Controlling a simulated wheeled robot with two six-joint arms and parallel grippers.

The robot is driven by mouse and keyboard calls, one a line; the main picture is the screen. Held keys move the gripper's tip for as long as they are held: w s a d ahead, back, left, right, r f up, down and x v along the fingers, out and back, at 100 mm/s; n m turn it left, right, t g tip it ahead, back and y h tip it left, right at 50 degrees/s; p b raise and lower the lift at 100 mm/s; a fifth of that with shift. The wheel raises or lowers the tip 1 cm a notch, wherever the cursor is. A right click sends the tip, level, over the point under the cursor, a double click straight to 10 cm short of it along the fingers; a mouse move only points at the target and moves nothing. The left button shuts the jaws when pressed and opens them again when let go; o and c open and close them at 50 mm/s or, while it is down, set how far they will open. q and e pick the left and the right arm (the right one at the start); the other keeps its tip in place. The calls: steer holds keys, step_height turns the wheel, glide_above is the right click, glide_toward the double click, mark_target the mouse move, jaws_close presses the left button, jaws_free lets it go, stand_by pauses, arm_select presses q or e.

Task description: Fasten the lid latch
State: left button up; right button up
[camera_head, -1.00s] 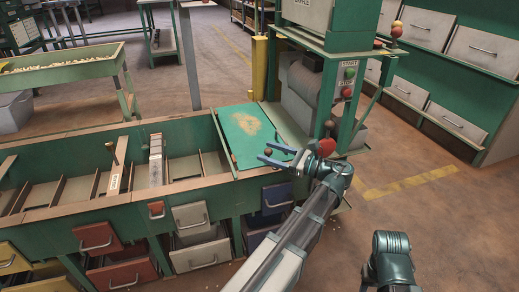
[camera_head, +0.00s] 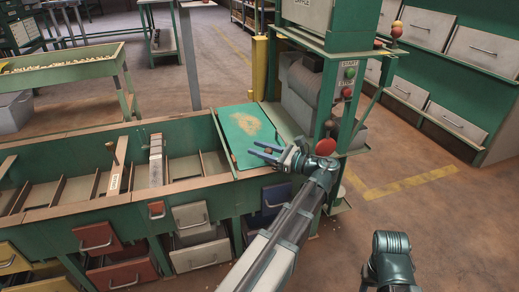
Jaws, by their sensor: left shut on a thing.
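The green lid (camera_head: 247,132), with a worn tan patch, lies closed over the right end of the long green hopper. My left gripper (camera_head: 264,152) is over the lid's front right corner, its two blue-grey fingers pointing left. It is shut on a small brown knob (camera_head: 278,148), which seems to be the lid latch's handle. The fingers and wrist hide most of the latch, so I cannot tell how it sits. Part of my right arm shows at the bottom right, but its gripper is out of view.
A red round knob (camera_head: 326,147) is close beside my left wrist, on the green machine frame with the start and stop buttons (camera_head: 349,82). Open hopper compartments (camera_head: 75,190) lie to the left, with coloured drawers (camera_head: 191,214) below. Floor on the right is clear.

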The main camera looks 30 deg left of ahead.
arm_select(q)
jaws_close()
steer(key=shift+t, duration=0.5)
steer(key=m+t, duration=0.2)
steer(key=shift+w+t, duration=0.3)
steer(key=shift+w, duration=0.05)
steer(key=shift+w+d+m+t+h, duration=0.2)
steer(key=shift+w+m+t+h, duration=0.2)
steer(key=shift+m+t, duration=0.5)
steer(key=shift+w+d+m+t+h, duration=0.15)
steer(key=shift+w+m+t+h, duration=0.35)
steer(key=shift+t, duration=0.75)
steer(key=shift+w+d+m+t+h, duration=0.2)
steer(key=shift+w+m+t+h, duration=0.1)
steer(key=shift+m+t, duration=0.65)
steer(key=o, duration=0.9)
jaws_free()
